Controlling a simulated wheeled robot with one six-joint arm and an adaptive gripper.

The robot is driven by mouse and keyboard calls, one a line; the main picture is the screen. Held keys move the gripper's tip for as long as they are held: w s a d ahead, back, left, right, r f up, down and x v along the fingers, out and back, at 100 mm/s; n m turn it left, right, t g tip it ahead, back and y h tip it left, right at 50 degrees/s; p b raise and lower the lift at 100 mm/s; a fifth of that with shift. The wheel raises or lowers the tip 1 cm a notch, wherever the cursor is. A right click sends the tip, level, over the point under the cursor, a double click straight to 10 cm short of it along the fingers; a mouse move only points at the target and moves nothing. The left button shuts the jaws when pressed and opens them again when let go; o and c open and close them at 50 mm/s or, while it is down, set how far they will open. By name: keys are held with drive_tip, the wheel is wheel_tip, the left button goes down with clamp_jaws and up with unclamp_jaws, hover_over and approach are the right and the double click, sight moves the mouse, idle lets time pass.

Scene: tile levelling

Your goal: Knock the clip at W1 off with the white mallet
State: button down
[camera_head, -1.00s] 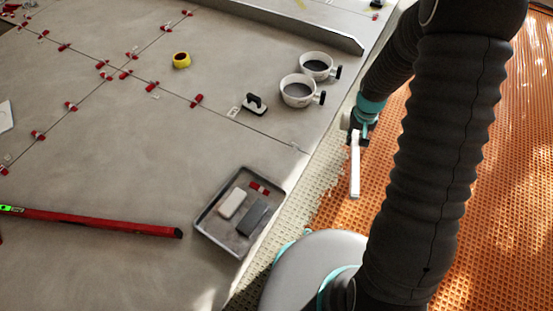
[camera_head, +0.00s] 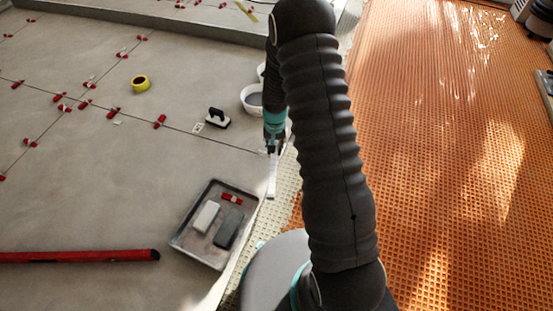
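My gripper (camera_head: 274,146) is shut on the white mallet (camera_head: 272,180), which hangs down as a narrow white bar. It is over the pale strip at the tile edge, right of the tray; its head cannot be made out clearly. Red wedges with clips stand along the tile joints, among them one (camera_head: 160,121) nearest the float, one (camera_head: 113,113) left of it and a cluster (camera_head: 65,107) where joints cross. Small white tags (camera_head: 198,128) lie by the joints, too small to read, so I cannot tell which clip is W1.
A metal tray (camera_head: 181,241) holds a white block, a grey block and red wedges. A red level (camera_head: 80,256) lies front left. Orange matting (camera_head: 450,160) covers the right.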

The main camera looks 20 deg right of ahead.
drive_tip(key=shift+w+d+f+m+b, duration=0.3)
drive_tip(key=shift+f+m+b, duration=0.35)
drive_tip(key=shift+f, duration=2)
drive_tip(key=shift+w+d+f+m+b, duration=0.35)
drive_tip(key=shift+f+b, duration=0.4)
drive_tip(key=shift+f, duration=1.9)
drive_tip(key=shift+w+d+f+m+b, duration=0.25)
drive_tip(key=shift+f+m+b, duration=0.4)
drive_tip(key=shift+f, duration=2)
drive_tip(key=w+a, duration=0.1)
drive_tip(key=w+a+b, duration=0.1)
drive_tip(key=a, duration=0.1)
drive_tip(key=shift+w+a, duration=0.25)
drive_tip(key=shift+r, duration=0.2)
wheel_tip(320, 180, up, 7)
drive_tip(key=s+d+p, duration=0.1)
drive_tip(key=p, duration=0.2)
drive_tip(key=shift+d+f, duration=0.15)
